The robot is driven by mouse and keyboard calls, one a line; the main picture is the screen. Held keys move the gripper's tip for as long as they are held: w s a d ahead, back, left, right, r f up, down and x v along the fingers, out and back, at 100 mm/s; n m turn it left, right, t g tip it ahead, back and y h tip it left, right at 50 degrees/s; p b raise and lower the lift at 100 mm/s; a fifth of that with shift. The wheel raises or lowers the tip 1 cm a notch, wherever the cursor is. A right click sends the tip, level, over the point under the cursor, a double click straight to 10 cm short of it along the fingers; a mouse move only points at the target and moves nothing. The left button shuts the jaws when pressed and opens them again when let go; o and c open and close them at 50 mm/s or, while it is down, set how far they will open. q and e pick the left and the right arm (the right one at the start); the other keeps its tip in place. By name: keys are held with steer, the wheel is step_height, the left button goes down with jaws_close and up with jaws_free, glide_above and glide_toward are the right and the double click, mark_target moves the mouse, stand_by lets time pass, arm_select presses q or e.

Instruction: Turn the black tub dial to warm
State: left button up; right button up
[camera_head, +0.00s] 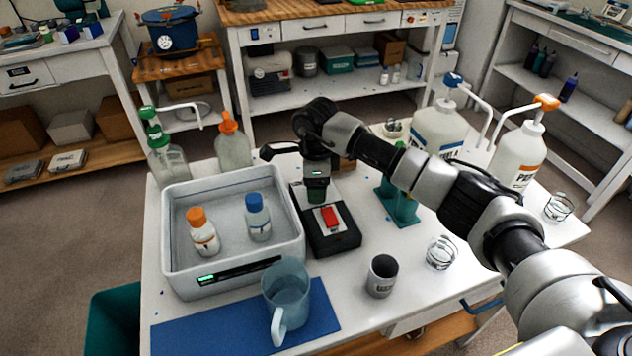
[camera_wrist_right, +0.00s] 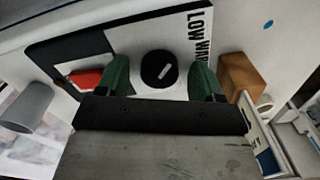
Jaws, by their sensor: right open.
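My right gripper (camera_wrist_right: 160,76) is open, with one green finger on each side of the dial and gaps visible. In the head view my right gripper (camera_head: 317,193) points down over the far end of the black control box (camera_head: 336,243) and hides the dial. My left gripper is not in view.
A red switch (camera_head: 330,216) is on the control box. The white tub (camera_head: 178,262) with two bottles stands left of it. A blue pitcher (camera_head: 287,290), a grey cup (camera_head: 381,276) and a clear glass (camera_head: 441,252) are nearer. A green stand (camera_head: 402,206) is to the right.

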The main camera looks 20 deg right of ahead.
steer(key=c, duration=0.9)
steer(key=m, duration=0.4)
steer(key=shift+m, duration=2.9)
steer(key=o, duration=0.9)
steer(key=shift+r, duration=0.15)
